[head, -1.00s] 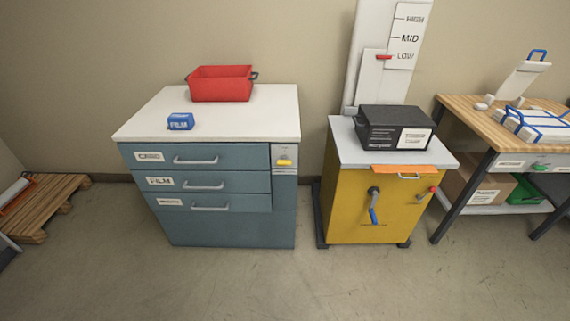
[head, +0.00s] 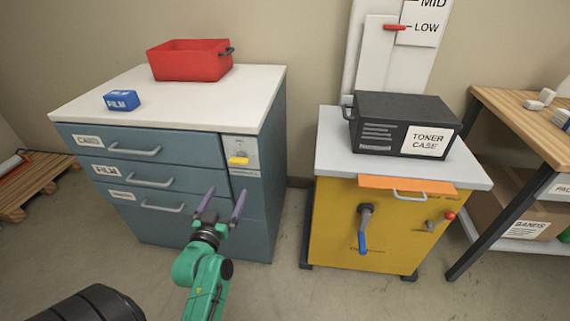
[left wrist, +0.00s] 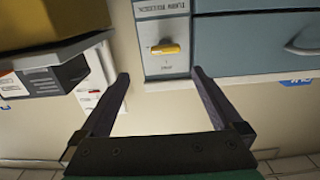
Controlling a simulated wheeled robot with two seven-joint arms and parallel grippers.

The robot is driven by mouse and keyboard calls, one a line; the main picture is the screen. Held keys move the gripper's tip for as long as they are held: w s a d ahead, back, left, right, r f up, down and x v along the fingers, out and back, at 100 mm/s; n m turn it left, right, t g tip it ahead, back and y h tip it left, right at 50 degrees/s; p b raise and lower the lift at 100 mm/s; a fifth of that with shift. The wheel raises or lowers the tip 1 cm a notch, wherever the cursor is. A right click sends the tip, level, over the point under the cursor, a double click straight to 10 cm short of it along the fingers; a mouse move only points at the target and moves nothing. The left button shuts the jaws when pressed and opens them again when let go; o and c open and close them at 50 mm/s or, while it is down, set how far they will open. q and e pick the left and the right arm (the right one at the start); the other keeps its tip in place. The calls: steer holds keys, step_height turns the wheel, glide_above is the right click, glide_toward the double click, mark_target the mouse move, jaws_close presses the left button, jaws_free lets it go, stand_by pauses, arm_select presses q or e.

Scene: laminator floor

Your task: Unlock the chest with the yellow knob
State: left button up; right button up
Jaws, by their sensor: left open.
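The chest (head: 270,135) is a blue-grey drawer cabinet with a white top and several drawers. Its yellow knob (head: 238,160) sits on a light grey plate at the right of the top drawer, and lies roughly crosswise. The knob also shows in the left wrist view (left wrist: 165,48), on a plate with small lettering. My left gripper (head: 221,204) is open and empty, below and slightly left of the knob in the head view, apart from it. In the left wrist view its two fingers (left wrist: 160,85) stand on either side below the knob. My right gripper is not in view.
A red bin (head: 190,62) and a blue film box (head: 122,101) stand on the chest. To the right is a yellow cabinet (head: 340,225) with a black toner case (head: 400,122) on top. A wooden bench (head: 525,125) stands at far right. A floor gap separates chest and yellow cabinet.

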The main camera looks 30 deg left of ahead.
arm_select(q)
steer(key=a, duration=0.2)
steer(key=b, duration=0.2)
glide_toward(237, 162)
steer(key=w, duration=0.2)
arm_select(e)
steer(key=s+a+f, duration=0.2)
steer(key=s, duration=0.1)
arm_select(q)
steer(key=x, duration=0.2)
steer(key=b+x, duration=0.1)
steer(key=x, duration=0.1)
steer(key=b+x, duration=0.1)
steer(key=x, duration=0.2)
steer(key=shift+s+a+f, duration=0.15)
steer(key=shift+a+f, duration=0.1)
steer(key=shift+a, duration=0.05)
steer(key=shift+w+a+r+b, duration=0.1)
steer(key=shift+w+b, duration=0.2)
steer(key=shift+w, duration=0.1)
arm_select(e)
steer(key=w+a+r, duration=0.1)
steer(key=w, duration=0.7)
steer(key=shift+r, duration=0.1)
arm_select(q)
steer(key=c, duration=1.2)
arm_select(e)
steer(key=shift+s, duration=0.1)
